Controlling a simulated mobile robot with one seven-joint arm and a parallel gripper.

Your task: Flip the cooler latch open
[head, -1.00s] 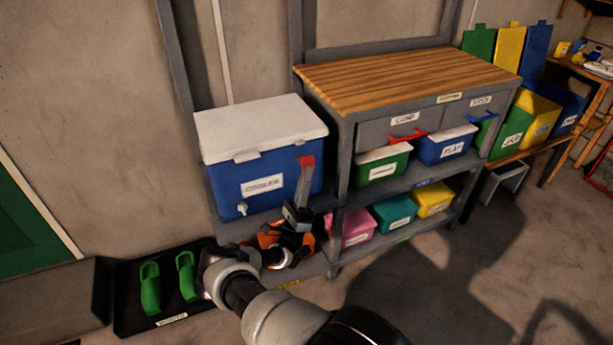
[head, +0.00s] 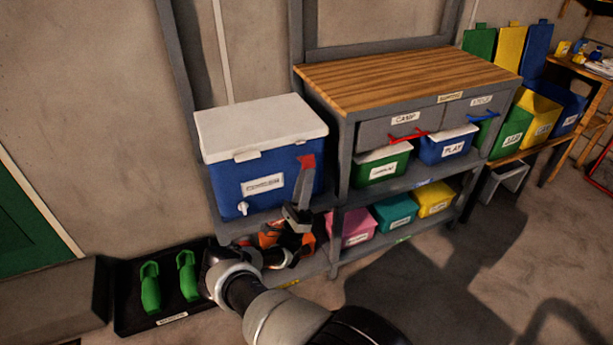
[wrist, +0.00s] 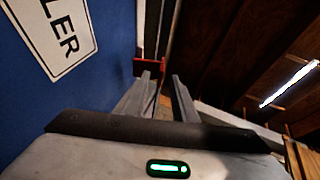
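The cooler (head: 262,150) is a blue box with a white lid, standing on the left shelf. Its lid looks closed. A red latch (head: 306,161) shows high at the right of its front; in the wrist view the red latch (wrist: 151,67) is a small bar with a stem. My gripper (head: 305,172) points upward along the cooler's front, just below the latch. In the wrist view my gripper (wrist: 163,80) has its two grey fingers apart, with the latch beyond the tips, nearer the left finger. I cannot tell whether they touch it.
A grey workbench (head: 400,82) with a wooden top stands right of the cooler, with lidded bins on its shelves. Orange items (head: 270,237) lie on the lower shelf behind my arm. A black tray (head: 130,318) with green shoes lies on the floor at left.

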